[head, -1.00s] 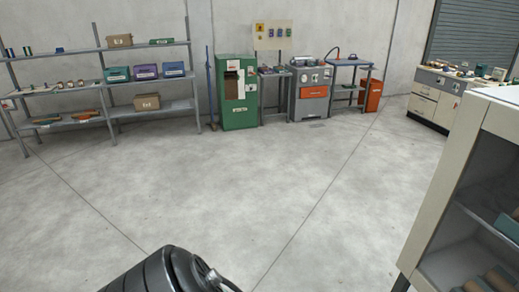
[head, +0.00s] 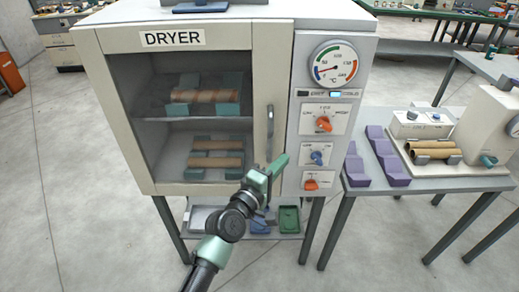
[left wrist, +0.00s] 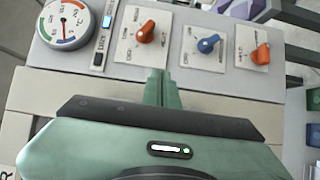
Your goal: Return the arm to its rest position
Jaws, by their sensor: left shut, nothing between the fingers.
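My left arm reaches up from the bottom of the head view. Its green left gripper (head: 281,162) is in front of the dryer (head: 335,190), near the lower end of the door handle (head: 270,130) and left of the knobs. Its fingers are together with nothing between them. I cannot tell whether they touch the dryer. In the left wrist view the shut fingers (left wrist: 161,88) point at the control panel (left wrist: 185,75). The dryer door (head: 180,120) looks shut, and brown tubes on green supports show behind its glass. My right gripper is not in view.
Right of the dryer, a table (head: 440,183) holds purple supports (head: 381,155), brown tubes (head: 432,152) and a white machine (head: 480,130). A lower shelf with trays (head: 289,219) is under the dryer. The floor at left (head: 70,190) is clear.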

